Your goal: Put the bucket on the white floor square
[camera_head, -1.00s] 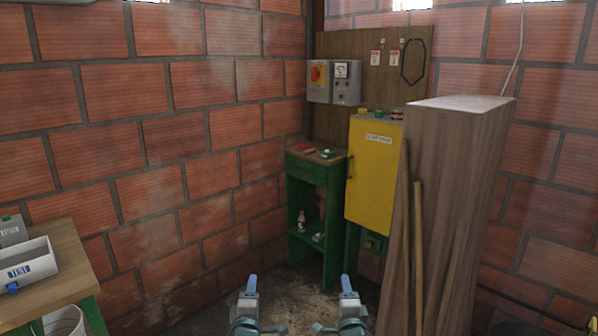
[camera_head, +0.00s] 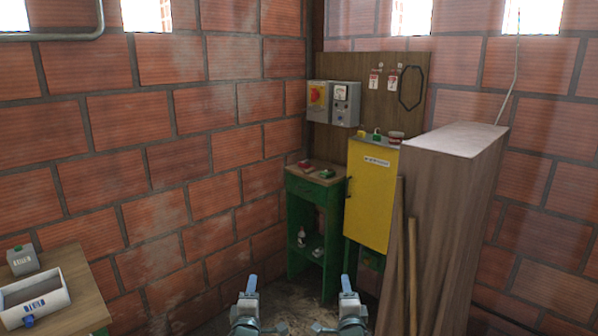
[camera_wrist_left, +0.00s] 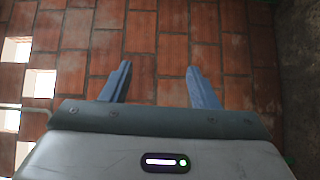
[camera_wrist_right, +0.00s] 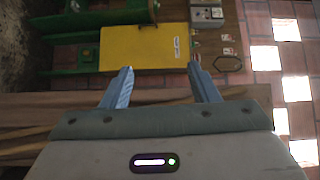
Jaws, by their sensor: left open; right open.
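I see neither a bucket nor a white floor square in any view now. My left gripper (camera_head: 249,285) is at the bottom middle of the head view. In the left wrist view (camera_wrist_left: 158,82) its two blue fingers are apart with nothing between them, in front of brick wall. My right gripper (camera_head: 347,285) is a little to its right. In the right wrist view (camera_wrist_right: 160,82) its fingers are apart and empty, with the yellow cabinet beyond.
A wooden table (camera_head: 75,318) with a white bin (camera_head: 33,299) and a grey box (camera_head: 23,260) is at the lower left. A green stand (camera_head: 314,235), a yellow cabinet (camera_head: 370,195) and a tall wooden box (camera_head: 455,195) with leaning poles stand ahead. Little floor shows.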

